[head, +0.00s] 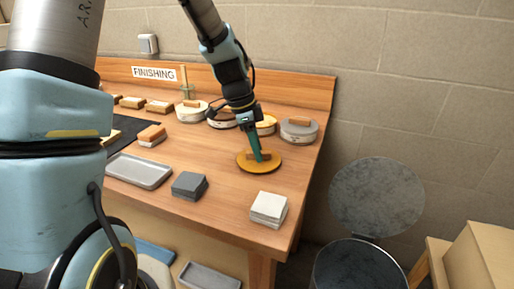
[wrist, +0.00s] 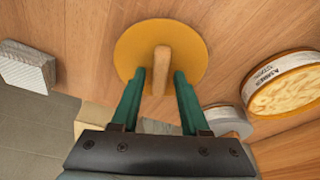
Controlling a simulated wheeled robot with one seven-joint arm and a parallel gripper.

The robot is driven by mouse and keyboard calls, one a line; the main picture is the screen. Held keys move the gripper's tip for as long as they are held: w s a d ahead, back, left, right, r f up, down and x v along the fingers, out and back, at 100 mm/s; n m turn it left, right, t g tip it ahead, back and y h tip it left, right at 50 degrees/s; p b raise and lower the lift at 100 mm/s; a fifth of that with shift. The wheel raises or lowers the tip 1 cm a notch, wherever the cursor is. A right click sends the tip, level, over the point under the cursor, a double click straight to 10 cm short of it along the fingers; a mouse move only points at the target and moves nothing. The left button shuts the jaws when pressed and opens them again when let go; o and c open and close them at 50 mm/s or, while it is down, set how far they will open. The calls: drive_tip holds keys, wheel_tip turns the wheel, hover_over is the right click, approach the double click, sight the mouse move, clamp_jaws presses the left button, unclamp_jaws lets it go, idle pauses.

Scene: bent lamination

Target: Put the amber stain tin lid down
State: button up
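The amber stain tin lid (head: 246,166) is a round yellow-orange disc with a wooden bar handle. It lies flat on the bench top, and also shows in the wrist view (wrist: 128,50). My gripper (head: 260,158) points down over it. In the wrist view my gripper's (wrist: 159,71) two green fingers stand apart on either side of the handle (wrist: 161,58), with a small gap showing on each side. An uncovered tin with yellowish contents (wrist: 285,88) stands behind the lid; in the head view it is partly hidden by my arm (head: 267,124).
A grey-lidded tin (head: 299,131) stands at the back right, with other tins to the left. A white block stack (head: 268,208), a dark grey block (head: 189,185) and a grey tray (head: 139,171) lie nearer the front. An open metal bin (head: 376,197) stands beyond the bench's right edge.

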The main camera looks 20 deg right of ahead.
sight(245, 158)
drive_tip(key=shift+o, duration=0.3)
drive_tip(key=shift+r, duration=0.45)
drive_tip(key=b+v, duration=0.2)
drive_tip(key=v, duration=1)
drive_tip(key=s+a+f+n+t+y, duration=0.1)
drive_tip(key=a+f+n, duration=0.2)
drive_tip(key=a+n, duration=0.4)
drive_tip(key=s+a+f+n+y, duration=0.1)
drive_tip(key=s+a+f+n, duration=0.1)
drive_tip(key=a+n, duration=0.5)
drive_tip(key=s+a+f+n+t, duration=0.1)
drive_tip(key=a+f+n, duration=0.4)
drive_tip(key=a, duration=0.7)
drive_tip(key=shift+s+a+n+t+y, duration=0.35)
drive_tip(key=shift+s+n, duration=0.25)
drive_tip(key=shift+n, duration=0.4)
drive_tip(key=shift+o, duration=0.4)
